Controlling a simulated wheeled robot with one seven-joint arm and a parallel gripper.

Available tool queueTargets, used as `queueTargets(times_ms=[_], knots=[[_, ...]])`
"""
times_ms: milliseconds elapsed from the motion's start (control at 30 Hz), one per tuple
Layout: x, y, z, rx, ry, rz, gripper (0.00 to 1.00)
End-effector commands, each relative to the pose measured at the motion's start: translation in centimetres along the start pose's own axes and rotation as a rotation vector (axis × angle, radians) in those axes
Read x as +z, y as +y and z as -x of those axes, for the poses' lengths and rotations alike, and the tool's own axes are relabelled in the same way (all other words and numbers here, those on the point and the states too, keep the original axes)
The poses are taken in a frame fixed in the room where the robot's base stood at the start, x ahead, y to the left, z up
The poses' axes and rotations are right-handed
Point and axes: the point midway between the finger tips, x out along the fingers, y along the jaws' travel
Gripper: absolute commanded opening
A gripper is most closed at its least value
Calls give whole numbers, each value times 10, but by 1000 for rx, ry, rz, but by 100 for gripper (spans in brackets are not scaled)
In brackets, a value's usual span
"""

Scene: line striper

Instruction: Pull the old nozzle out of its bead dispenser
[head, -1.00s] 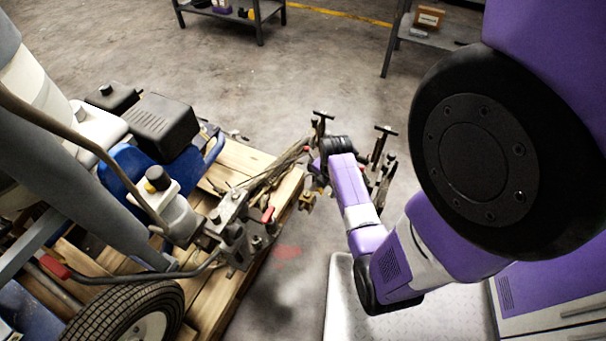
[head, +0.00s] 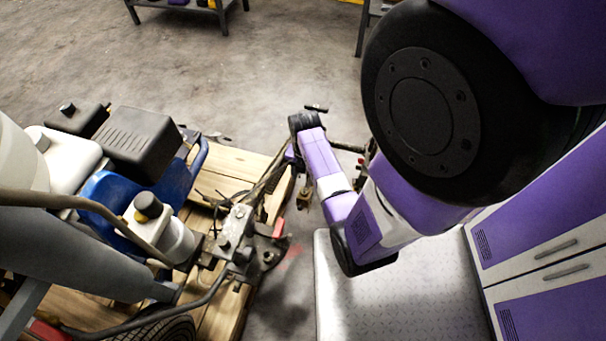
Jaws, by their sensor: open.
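The line striper stands at the left, with its frame bar (head: 263,180) reaching toward my gripper (head: 290,154). My gripper is small in the picture, close to the far end of this bar. It is open; its fingertips are mostly hidden by the wrist and the clutter of parts, so I cannot tell whether it touches anything. A small brass-coloured fitting (head: 304,198) hangs just below the wrist. I cannot make out for certain which part is the bead dispenser or its old nozzle.
A metal bracket assembly (head: 236,228) with a red lever (head: 278,228) sits on the striper's near side. A wooden pallet (head: 232,162) lies under the machine. A T-handled post (head: 316,108) stands behind my wrist. Bare concrete floor (head: 270,60) lies beyond.

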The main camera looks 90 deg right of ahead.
Motion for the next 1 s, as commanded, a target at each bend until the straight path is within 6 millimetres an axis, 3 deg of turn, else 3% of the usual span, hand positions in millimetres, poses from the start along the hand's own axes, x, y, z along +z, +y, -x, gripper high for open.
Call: queueTargets(times_ms=[800,1000], knots=[[0,0,-81,0,0,0,49],[0,0,-93,0,-1,0,49]])
